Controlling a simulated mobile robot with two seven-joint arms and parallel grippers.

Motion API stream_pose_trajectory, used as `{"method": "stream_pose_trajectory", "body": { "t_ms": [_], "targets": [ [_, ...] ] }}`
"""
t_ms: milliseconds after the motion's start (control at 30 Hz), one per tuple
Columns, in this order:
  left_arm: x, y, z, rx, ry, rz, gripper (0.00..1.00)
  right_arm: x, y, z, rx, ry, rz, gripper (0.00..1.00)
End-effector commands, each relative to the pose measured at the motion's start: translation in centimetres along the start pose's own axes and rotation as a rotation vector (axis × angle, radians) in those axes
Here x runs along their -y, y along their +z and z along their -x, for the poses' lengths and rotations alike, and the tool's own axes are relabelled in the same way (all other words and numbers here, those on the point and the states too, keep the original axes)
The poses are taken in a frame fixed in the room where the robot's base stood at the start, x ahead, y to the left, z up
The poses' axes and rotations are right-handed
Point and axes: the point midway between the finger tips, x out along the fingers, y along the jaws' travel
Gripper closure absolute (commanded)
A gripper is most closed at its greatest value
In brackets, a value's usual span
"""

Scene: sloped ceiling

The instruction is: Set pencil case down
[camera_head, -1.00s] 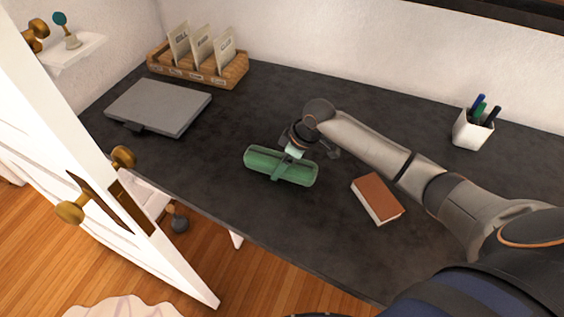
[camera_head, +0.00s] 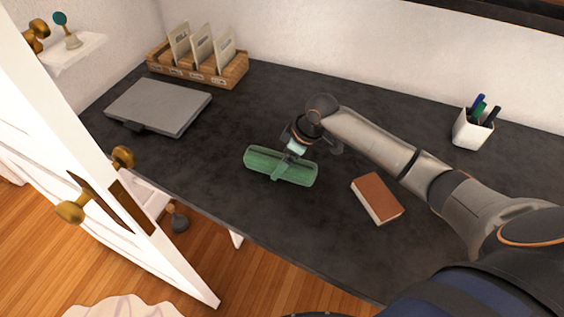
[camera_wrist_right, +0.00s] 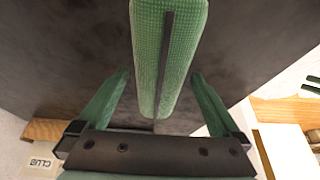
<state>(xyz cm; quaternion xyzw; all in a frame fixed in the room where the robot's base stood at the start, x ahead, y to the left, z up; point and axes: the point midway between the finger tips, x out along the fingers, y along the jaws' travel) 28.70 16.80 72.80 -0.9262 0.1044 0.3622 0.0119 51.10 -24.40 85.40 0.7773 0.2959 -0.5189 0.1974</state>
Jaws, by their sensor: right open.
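The green pencil case (camera_head: 262,159) lies on the dark desk (camera_head: 240,211) near its front edge. My right gripper (camera_head: 292,157) is just behind the case in the head view. In the right wrist view, the case (camera_wrist_right: 150,60) shows its ribbed green surface with a dark strip along it. The green fingers of my right gripper (camera_wrist_right: 157,95) are spread on either side of the case's near end, with a gap on each side. My left gripper is not in view.
A brown book (camera_head: 377,197) lies right of the case. A grey laptop (camera_head: 160,106) and a wooden card organiser (camera_head: 200,70) are at the left back. A white pen cup (camera_head: 471,130) stands at the right. A white door (camera_head: 100,170) stands at the left front.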

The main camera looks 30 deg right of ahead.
Motion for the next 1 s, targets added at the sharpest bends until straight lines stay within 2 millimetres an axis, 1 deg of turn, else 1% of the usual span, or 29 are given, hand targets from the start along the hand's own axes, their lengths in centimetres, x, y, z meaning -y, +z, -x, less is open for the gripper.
{"method": "stream_pose_trajectory", "body": {
  "t_ms": [33, 300, 400, 500, 667, 1000],
  "targets": [
    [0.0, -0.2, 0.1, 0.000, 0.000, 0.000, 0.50, -0.1, 0.0, 1.2, 0.000, 0.003, 0.003, 0.00],
    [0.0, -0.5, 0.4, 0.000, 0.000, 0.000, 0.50, -0.1, 0.0, 7.0, 0.000, 0.004, 0.002, 0.00],
    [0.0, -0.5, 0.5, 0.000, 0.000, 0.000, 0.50, -0.1, 0.0, 8.7, 0.000, 0.003, 0.003, 0.00],
    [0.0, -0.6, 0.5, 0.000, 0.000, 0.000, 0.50, 0.0, 0.0, 9.7, 0.000, 0.001, 0.002, 0.00],
    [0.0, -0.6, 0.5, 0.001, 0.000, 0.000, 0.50, 0.0, 0.0, 10.5, 0.002, 0.000, 0.001, 0.00],
    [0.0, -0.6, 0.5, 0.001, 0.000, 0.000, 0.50, 0.0, 0.0, 10.5, 0.001, 0.000, 0.001, 0.00]
  ]
}}
